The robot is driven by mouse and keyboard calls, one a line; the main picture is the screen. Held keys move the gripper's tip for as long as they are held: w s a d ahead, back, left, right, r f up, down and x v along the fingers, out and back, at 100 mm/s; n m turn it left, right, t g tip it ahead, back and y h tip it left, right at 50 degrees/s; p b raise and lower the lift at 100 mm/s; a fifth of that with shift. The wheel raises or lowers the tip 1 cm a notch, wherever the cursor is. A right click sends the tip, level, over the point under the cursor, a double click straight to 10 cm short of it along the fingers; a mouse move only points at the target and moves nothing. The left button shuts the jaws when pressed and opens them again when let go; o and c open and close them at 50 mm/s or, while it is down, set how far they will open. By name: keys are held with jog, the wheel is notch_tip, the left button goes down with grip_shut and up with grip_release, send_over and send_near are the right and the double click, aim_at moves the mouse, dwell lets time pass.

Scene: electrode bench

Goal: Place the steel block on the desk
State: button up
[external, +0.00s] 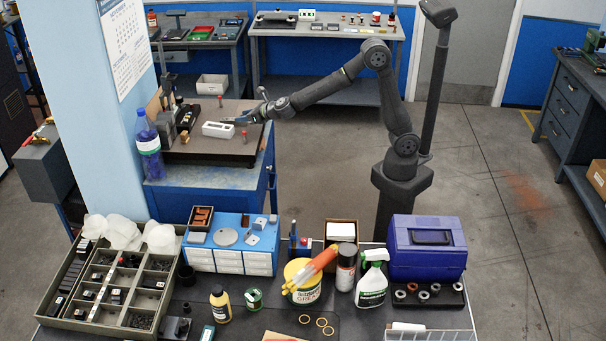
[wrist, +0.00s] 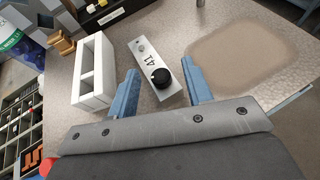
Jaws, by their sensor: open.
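The steel block (wrist: 145,54), a pale metal bar marked "41" with a black round knob, shows in the wrist view. It appears to lie on the speckled desk top (wrist: 235,108). My gripper (wrist: 159,68) is open, with one blue finger on each side of the block's near end. Gaps show between fingers and block. In the external view my gripper (external: 242,120) is low over the desk (external: 205,151), just right of a white slotted holder (external: 218,130). The block is too small to make out there.
The white holder (wrist: 93,72) stands close left of the block in the wrist view. A brass-coloured piece (wrist: 62,42) and a blue bottle (external: 147,146) are farther left. A tan, rounded patch (wrist: 245,60) of desk to the right is clear.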

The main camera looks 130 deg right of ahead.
grip_shut()
jog(key=shift+r, duration=0.15)
notch_tip(320, 180, up, 18)
dwell(0.8)
notch_tip(320, 180, down, 18)
jog(key=shift+f, duration=0.1)
dwell(1.0)
